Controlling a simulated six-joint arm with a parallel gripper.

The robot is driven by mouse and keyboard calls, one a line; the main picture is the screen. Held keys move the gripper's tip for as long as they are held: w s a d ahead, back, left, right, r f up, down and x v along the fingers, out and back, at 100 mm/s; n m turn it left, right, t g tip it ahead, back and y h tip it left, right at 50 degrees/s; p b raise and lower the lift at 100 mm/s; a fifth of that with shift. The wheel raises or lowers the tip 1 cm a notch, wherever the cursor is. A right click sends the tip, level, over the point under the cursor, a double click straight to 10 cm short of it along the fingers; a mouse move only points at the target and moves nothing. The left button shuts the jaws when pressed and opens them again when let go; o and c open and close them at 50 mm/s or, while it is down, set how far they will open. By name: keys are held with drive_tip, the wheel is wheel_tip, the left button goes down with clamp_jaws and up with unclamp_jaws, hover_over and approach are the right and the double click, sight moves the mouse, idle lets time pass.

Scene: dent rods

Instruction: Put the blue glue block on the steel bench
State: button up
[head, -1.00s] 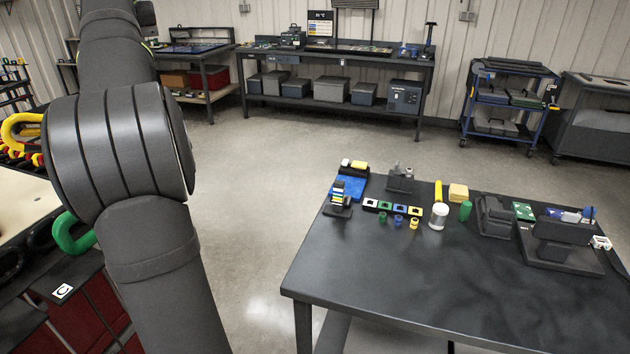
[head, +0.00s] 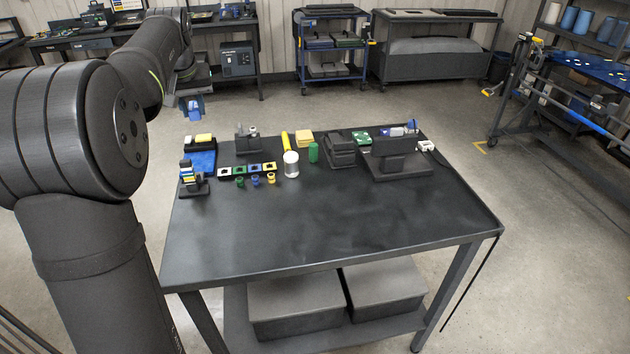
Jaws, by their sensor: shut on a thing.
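My gripper (head: 194,92) hangs at the end of my arm, above the floor just beyond the bench's far left corner in the picture. It is shut on the blue glue block (head: 193,109), which shows as a small blue shape below it. The jaws are small and dark, so the exact grip is hard to see. The steel bench (head: 330,215) is the dark-topped table in the middle. The block is held in the air, apart from the bench top.
Along the bench's back stand a blue tray (head: 203,161), a white cylinder (head: 291,164), a green cylinder (head: 313,153), a yellow block (head: 305,138) and dark fixtures (head: 395,155). Small coloured rings (head: 255,180) sit at the left. The bench's middle and front are clear.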

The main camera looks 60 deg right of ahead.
drive_tip(key=s+d+f+m+g, duration=0.1)
drive_tip(key=s+d+f+m, duration=0.1)
drive_tip(key=s+d+f, duration=0.6)
drive_tip(key=s+d+f+m+h, duration=0.1)
drive_tip(key=s+d+f+m, duration=0.15)
drive_tip(key=s, duration=1.05)
drive_tip(key=s+d+f+m+g, duration=0.1)
drive_tip(key=s+d+f, duration=0.5)
drive_tip(key=s, duration=0.4)
drive_tip(key=w+f, duration=0.1)
drive_tip(key=w, duration=0.2)
drive_tip(key=w+d+f, duration=0.1)
drive_tip(key=w+f, duration=0.1)
drive_tip(key=w, duration=0.2)
drive_tip(key=w+d+f, duration=0.1)
drive_tip(key=w+f, duration=0.1)
drive_tip(key=w, duration=0.2)
drive_tip(key=shift+f, duration=2.3)
drive_tip(key=o, duration=0.6)
drive_tip(key=shift+f, duration=0.15)
drive_tip(key=shift+c, duration=0.2)
drive_tip(key=o, duration=0.4)
